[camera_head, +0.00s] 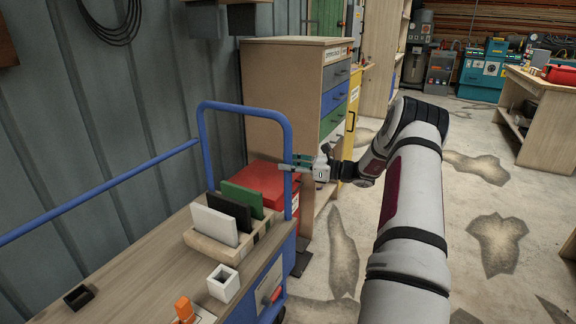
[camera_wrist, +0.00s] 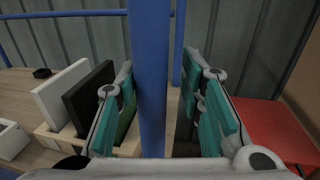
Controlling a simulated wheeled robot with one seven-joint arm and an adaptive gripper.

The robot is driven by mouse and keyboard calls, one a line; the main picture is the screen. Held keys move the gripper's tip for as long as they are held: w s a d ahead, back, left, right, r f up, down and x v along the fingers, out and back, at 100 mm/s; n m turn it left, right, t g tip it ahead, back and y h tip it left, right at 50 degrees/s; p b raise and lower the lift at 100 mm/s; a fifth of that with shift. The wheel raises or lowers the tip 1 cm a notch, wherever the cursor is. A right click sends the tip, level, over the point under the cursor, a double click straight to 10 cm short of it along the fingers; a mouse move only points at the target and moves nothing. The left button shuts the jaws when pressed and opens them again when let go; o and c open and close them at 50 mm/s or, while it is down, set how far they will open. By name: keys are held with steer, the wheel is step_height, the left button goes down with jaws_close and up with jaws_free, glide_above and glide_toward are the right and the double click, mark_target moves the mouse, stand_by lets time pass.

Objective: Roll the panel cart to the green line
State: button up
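The panel cart has a wood deck (camera_head: 135,275), a blue side rail and a tall blue tube handle (camera_head: 245,109) at its far end. A slotted wood rack (camera_head: 228,250) on the deck holds white, black and green panels. My gripper (camera_head: 294,164) is at the right upright of the handle. In the wrist view the blue upright (camera_wrist: 151,85) stands between my gripper's two teal-padded fingers (camera_wrist: 158,75). The fingers are apart, with a visible gap on the right side of the upright; contact on the left is unclear. I see no green line.
A red box (camera_head: 262,183) and a wood drawer cabinet (camera_head: 283,85) stand just beyond the handle. A grey corrugated wall (camera_head: 90,110) runs along the left. Patchy concrete floor (camera_head: 465,215) is open to the right, with a workbench (camera_head: 545,120) farther right.

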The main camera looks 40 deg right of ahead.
steer(key=shift+o, duration=0.2)
steer(key=shift+s, duration=0.1)
steer(key=v, duration=1.2)
